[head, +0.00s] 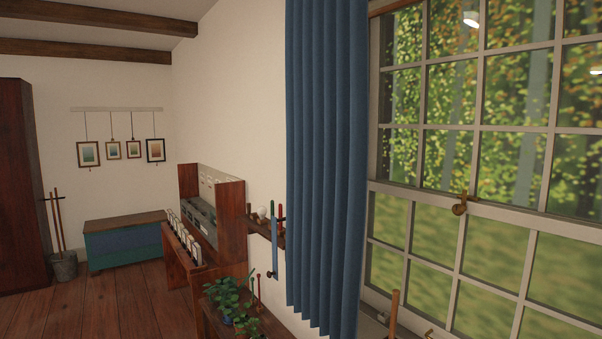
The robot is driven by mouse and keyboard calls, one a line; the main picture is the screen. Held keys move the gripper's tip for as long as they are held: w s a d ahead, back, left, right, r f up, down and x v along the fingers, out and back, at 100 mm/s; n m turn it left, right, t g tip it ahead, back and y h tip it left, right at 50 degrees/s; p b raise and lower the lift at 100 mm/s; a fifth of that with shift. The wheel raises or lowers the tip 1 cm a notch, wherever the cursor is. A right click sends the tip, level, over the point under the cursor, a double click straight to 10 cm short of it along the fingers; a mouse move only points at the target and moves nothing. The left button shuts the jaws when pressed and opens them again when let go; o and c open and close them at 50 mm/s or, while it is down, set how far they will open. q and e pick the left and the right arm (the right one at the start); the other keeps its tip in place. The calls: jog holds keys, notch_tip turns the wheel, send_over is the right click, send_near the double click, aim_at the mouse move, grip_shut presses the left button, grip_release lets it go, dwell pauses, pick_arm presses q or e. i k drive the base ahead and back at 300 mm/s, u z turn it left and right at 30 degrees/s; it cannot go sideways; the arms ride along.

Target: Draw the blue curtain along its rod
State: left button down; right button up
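The blue curtain (327,165) hangs in vertical folds at the left side of the window (490,150). It is gathered into a narrow width, and most of the window glass is uncovered. Its top runs out of the picture, so its upper end is hidden. A short piece of brown wood (385,8) shows at the top edge beside the curtain; I cannot tell if it is the rod or the window frame. Neither of my grippers is in view.
A low wooden table with a potted plant (228,302) stands below and left of the curtain. A small wall shelf (264,228) is close beside it. A wooden desk (225,215) and blue chest (123,240) stand farther back. Wood floor (110,305) is clear at left.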

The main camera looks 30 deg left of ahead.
aim_at(326, 58)
jog(key=u, duration=0.6)
jog(key=k, duration=0.35)
jog(key=u, duration=0.5)
jog(key=i, duration=0.95)
jog(key=z, duration=0.55)
